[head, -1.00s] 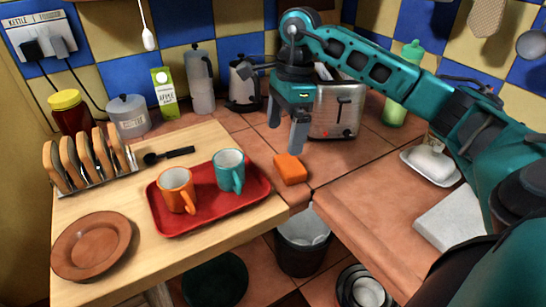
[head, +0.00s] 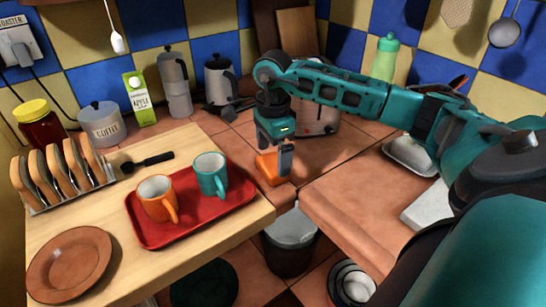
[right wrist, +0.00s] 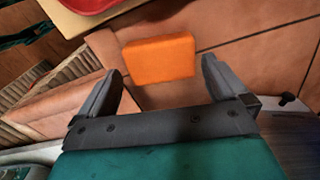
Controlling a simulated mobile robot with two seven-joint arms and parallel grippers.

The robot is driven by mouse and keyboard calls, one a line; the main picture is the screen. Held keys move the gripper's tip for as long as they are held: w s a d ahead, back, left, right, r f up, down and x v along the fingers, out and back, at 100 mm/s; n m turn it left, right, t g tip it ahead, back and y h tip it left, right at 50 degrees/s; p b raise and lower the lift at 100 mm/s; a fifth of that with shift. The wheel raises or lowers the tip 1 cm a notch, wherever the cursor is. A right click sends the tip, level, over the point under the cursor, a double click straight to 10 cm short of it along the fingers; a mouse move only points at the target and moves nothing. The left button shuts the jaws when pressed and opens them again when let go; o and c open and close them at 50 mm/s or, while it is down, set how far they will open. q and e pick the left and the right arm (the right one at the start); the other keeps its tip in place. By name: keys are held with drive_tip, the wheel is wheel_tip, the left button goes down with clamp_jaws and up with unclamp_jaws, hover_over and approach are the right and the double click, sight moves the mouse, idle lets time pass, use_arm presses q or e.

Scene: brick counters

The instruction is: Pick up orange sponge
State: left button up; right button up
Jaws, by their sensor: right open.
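The orange sponge (head: 266,169) lies on the tiled counter, just right of the wooden board, near the counter's inner corner. My right gripper (head: 276,168) is right at the sponge in the head view, its fingers partly covering it. In the right wrist view the sponge (right wrist: 160,59) lies beyond the open fingertips, roughly centred between them, and the gripper (right wrist: 162,80) holds nothing. My left gripper is not in view.
A red tray (head: 190,231) with an orange mug (head: 157,200) and a teal mug (head: 210,175) is on the wooden board left of the sponge. A toaster (head: 316,116) stands behind my gripper. A bin (head: 290,245) is below the counter corner.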

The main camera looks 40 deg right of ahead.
wheel_tip(320, 180, down, 2)
drive_tip(key=c, duration=0.7)
drive_tip(key=shift+c, duration=0.2)
